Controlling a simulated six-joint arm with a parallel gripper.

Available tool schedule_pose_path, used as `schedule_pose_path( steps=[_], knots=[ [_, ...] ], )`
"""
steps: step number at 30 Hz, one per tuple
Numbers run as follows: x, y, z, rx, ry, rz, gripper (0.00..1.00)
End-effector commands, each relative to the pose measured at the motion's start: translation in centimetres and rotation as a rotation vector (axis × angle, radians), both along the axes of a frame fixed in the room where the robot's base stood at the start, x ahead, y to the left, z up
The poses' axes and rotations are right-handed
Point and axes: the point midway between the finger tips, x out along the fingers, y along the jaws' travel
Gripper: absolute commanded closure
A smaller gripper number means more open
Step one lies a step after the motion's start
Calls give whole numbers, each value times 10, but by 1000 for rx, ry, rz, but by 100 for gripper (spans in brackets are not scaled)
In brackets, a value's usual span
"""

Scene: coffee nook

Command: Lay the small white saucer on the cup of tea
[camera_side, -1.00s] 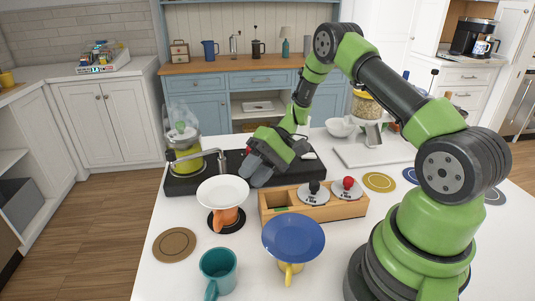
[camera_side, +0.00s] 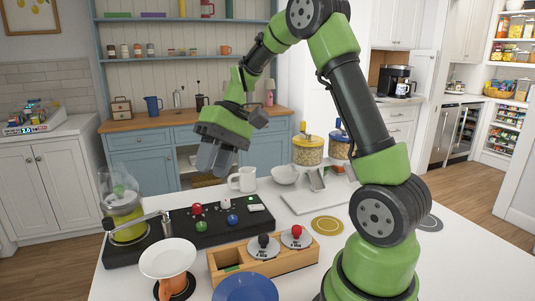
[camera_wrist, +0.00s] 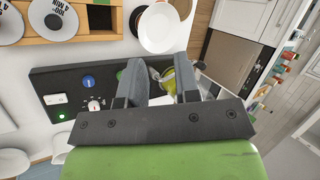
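The small white saucer (camera_side: 168,257) lies over the mouth of the orange cup (camera_side: 172,284) in the side view, roughly level. The saucer hides the cup's rim and contents, so I cannot see any tea. The saucer also shows in the wrist view (camera_wrist: 165,28), beyond my fingertips. My gripper (camera_side: 217,160) is raised well above the counter, behind and above the saucer, clear of it. In the wrist view my gripper (camera_wrist: 159,62) has its two fingers apart with nothing held between them.
A black machine panel (camera_side: 215,230) with knobs and a glass jar (camera_side: 122,205) is behind the saucer. A wooden box (camera_side: 262,262) with round-handled tools is to its right. A blue plate (camera_side: 246,289) is in front. A white mug (camera_side: 243,180) stands behind the panel.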

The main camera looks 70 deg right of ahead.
Motion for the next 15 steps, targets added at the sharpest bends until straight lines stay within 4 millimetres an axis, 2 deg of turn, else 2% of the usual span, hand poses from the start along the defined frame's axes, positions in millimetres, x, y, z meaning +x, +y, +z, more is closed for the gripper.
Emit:
schedule_pose_path(
  steps=[1,6,10,15],
  knots=[
    [-10,13,17,-61,-28,10,70],
    [-49,47,52,-233,-128,-12,70],
    [-84,65,68,-328,-241,-46,70],
    [-123,78,75,-389,-399,-97,70]
  ],
)
